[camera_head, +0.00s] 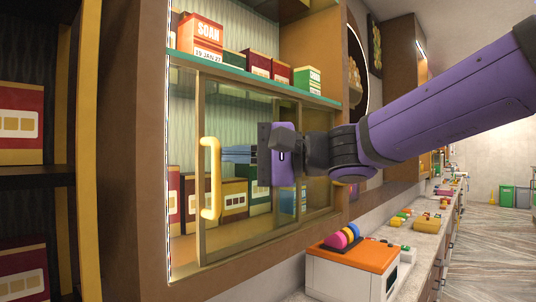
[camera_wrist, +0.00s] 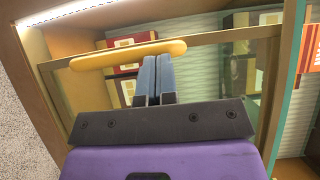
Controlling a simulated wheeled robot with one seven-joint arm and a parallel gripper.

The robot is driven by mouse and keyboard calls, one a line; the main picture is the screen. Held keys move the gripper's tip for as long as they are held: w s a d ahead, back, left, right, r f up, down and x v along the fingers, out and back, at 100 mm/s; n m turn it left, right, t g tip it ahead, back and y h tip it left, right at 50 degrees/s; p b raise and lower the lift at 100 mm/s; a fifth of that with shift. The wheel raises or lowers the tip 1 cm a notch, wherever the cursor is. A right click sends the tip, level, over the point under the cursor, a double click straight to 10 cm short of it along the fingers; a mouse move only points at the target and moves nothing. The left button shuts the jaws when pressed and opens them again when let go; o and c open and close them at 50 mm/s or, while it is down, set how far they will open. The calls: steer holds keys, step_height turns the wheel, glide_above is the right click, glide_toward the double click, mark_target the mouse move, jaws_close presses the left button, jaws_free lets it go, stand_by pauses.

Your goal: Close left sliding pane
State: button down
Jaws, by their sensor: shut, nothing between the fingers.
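The left sliding pane (camera_head: 235,130) is glass in a brass-coloured frame, set in a brown wooden cabinet. It stands a little to the right of the cabinet's left side, leaving a narrow gap there. A yellow bar handle (camera_head: 210,178) is upright on the pane near its left edge; in the wrist view the handle (camera_wrist: 128,54) lies across the top. My gripper (camera_head: 224,154) is shut and empty, its fingertips at the right side of the handle. In the wrist view the fingertips (camera_wrist: 154,60) meet the handle's edge; I cannot tell whether they touch it. My wrist hides part of the panes behind.
Boxes (camera_head: 230,195) stand behind the glass, and more boxes (camera_head: 200,34) sit on the green-edged shelf above. A dark shelf unit (camera_head: 30,170) adjoins at left. A white machine with an orange top (camera_head: 350,258) stands on the counter below.

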steer(key=s+a, duration=0.4)
stand_by(0.4)
steer(key=d, duration=0.1)
steer(key=w+d, duration=0.1)
steer(key=d, duration=0.1)
steer(key=w+d, duration=0.1)
steer(key=shift+w+d, duration=0.15)
steer(key=shift+d, duration=0.2)
steer(key=s+d, duration=0.2)
steer(key=d, duration=0.7)
steer(key=s+d+f+n+t+h, duration=0.1)
steer(key=s+d+f+h, duration=0.5)
steer(key=d+f+h, duration=0.2)
steer(key=s+d+f+n+h, duration=0.1)
steer(key=s+d+f+h, duration=0.5)
steer(key=d, duration=1.1)
step_height(320, 180, down, 6)
steer(key=h, duration=0.3)
steer(key=shift+s+f+t+h, duration=0.15)
steer(key=shift+s+t+h, duration=0.15)
steer(key=shift+t, duration=0.1)
